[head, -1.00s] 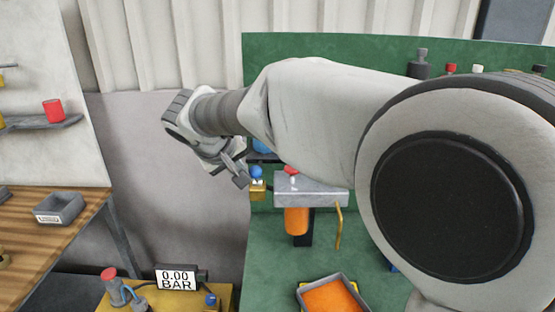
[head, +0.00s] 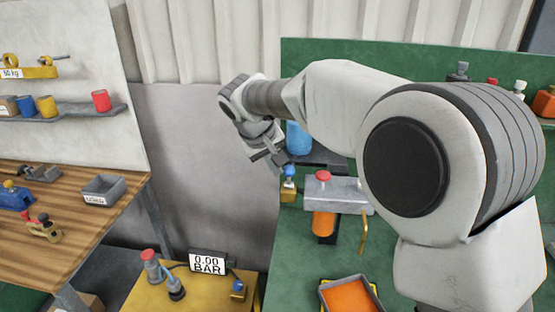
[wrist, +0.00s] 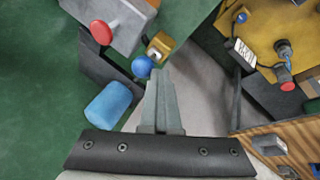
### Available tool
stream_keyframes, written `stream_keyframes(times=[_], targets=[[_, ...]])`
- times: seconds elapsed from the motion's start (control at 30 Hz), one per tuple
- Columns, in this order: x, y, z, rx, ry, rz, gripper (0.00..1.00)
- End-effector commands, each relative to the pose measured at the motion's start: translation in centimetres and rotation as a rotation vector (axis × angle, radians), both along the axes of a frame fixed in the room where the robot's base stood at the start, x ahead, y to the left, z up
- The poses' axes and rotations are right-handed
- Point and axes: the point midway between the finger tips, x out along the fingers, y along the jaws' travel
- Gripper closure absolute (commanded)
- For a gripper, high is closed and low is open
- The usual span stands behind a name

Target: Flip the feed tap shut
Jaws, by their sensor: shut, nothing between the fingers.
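A small yellow fitting with a round blue knob (head: 289,171) sits at the left end of a grey block (head: 335,190); I cannot tell for sure that it is the feed tap. My gripper (head: 276,158) is shut and empty, just above and left of the knob in the head view. In the wrist view the blue knob (wrist: 142,66) and its yellow body (wrist: 160,45) lie just beyond the tips of my gripper (wrist: 163,72). I see no clear contact. The grey block also carries a red mushroom knob (head: 324,176).
A blue cylinder (head: 298,138) stands behind the fitting, beside my fingers. An orange cylinder (head: 324,223) and a yellow lever (head: 363,235) hang below the block. A wooden bench (head: 70,220) stands left.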

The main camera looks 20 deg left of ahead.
Motion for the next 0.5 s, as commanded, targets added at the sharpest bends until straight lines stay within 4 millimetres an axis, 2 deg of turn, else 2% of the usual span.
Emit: stream_keyframes(times=[0.03, 0.5], targets=[[0.4, 0.0, 0.7, -0.002, -0.001, -0.001, 1.0], [3.7, 1.1, 1.2, 0.0, -0.002, -0.001, 1.0]])
